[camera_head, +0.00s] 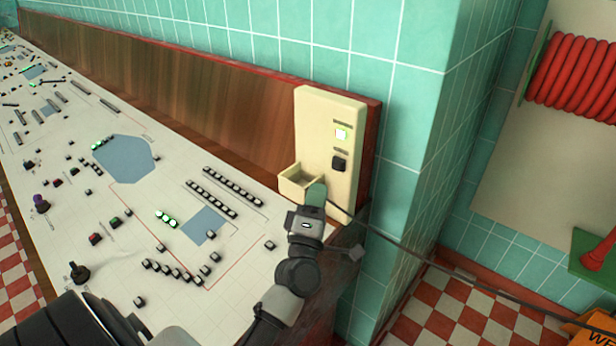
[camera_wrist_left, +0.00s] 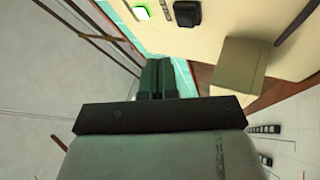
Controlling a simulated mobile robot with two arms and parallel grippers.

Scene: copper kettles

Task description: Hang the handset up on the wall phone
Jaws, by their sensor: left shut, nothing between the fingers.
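The wall phone (camera_head: 345,110) is a cream panel with a lit green square and a black button, and it also shows in the wrist view (camera_wrist_left: 240,35). An open cream cradle box (camera_head: 290,184) juts from its lower left and looks empty from above. The box shows side-on in the wrist view (camera_wrist_left: 237,68). My left gripper (camera_head: 315,192) is just right of the box, in front of the panel's lower part. Its green fingers (camera_wrist_left: 160,75) are together with nothing between them. I cannot make out the handset in either view. My right gripper is not in view.
A white console (camera_head: 120,240) with many buttons fills the left. A thin dark line (camera_head: 450,267) runs from near my gripper to the lower right. A red hose coil (camera_head: 575,75) hangs at right. An orange sign (camera_head: 597,325) stands below it. Checkered floor shows between.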

